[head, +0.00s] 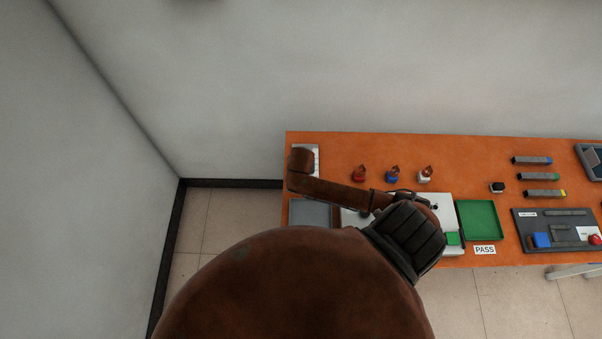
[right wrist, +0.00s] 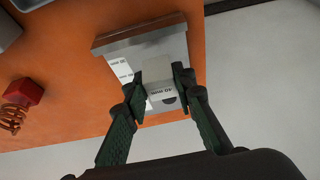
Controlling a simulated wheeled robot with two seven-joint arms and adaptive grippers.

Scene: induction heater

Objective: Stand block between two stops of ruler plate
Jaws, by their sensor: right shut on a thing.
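The ruler plate (head: 313,152) lies at the back left corner of the table, partly hidden by my right arm. In the right wrist view the plate (right wrist: 118,48) is grey metal with white labels. My right gripper (right wrist: 160,86) is shut on a pale grey block (right wrist: 157,70) with a "40 mm" label facing the camera. The block is over the plate; whether it touches the plate or sits between the stops I cannot tell. In the head view my right gripper is hidden by its arm. My left gripper is not in view.
Red (head: 359,175), blue (head: 392,175) and white (head: 424,176) parts with copper coils stand near the plate. A green tray (head: 481,221) and a dark fixture board (head: 560,246) are further right. A wall runs behind the table (head: 470,155).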

